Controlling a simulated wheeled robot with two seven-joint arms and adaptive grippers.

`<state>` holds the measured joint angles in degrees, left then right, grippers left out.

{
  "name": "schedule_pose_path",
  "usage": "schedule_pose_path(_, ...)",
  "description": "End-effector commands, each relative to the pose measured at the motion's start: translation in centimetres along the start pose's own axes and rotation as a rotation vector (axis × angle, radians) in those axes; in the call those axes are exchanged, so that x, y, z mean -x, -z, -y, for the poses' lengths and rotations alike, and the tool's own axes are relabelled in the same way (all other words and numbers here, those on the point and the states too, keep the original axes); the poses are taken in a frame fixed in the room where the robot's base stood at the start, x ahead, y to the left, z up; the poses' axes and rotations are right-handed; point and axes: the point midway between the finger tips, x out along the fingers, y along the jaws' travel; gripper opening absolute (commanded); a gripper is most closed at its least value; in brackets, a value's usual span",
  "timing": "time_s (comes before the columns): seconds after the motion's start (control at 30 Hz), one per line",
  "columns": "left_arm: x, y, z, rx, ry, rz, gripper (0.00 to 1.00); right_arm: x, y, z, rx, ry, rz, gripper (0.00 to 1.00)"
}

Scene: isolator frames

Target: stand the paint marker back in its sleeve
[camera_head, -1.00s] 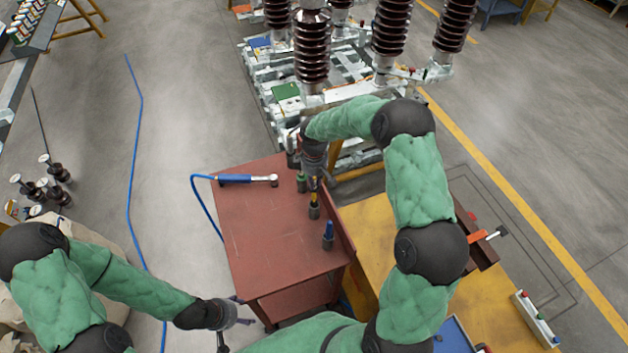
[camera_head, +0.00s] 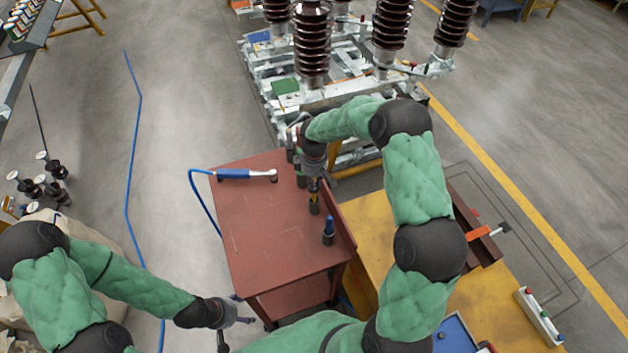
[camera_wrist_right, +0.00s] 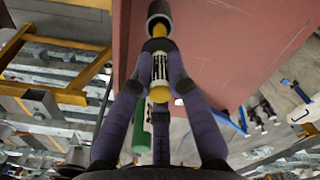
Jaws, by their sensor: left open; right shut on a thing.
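My right gripper (camera_head: 314,182) is shut on the paint marker (camera_wrist_right: 160,70), which has a yellow body and a white label with dark print. The marker stands roughly upright above the red-brown bench top. A dark cylindrical sleeve (camera_head: 314,208) is directly below it, and its rim also shows in the right wrist view (camera_wrist_right: 158,8). The marker's yellow end lines up with the sleeve's mouth; I cannot tell whether it has entered. The gripper partly hides the marker in the head view. My left gripper (camera_head: 236,318) is open and empty, low beside the bench's front left corner.
The bench (camera_head: 255,225) has a raised right edge. A blue marker stands in another sleeve (camera_head: 328,239) nearer me. A green marker (camera_wrist_right: 142,130) is close behind the gripper. A blue-handled tool (camera_head: 235,174) with a hose lies at the far left.

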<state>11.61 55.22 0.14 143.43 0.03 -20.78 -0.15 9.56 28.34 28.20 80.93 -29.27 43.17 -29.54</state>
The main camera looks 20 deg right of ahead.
Motion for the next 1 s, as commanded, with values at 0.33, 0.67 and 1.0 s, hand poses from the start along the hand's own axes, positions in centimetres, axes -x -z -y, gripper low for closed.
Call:
schedule_pose_path(0.33,-1.1,0.1,0.4,0.000,0.000,0.000,0.68,-1.6,0.0,0.0,0.000,0.000,0.000,0.00)
schedule_pose_path(0.67,-2.1,0.1,0.7,0.000,0.000,0.000,0.68,-3.0,0.0,0.0,0.000,0.000,0.000,0.00)
schedule_pose_path(1.0,-3.0,0.1,1.1,0.000,0.000,0.000,0.68,-4.5,0.0,-0.1,0.000,0.000,0.000,0.00)
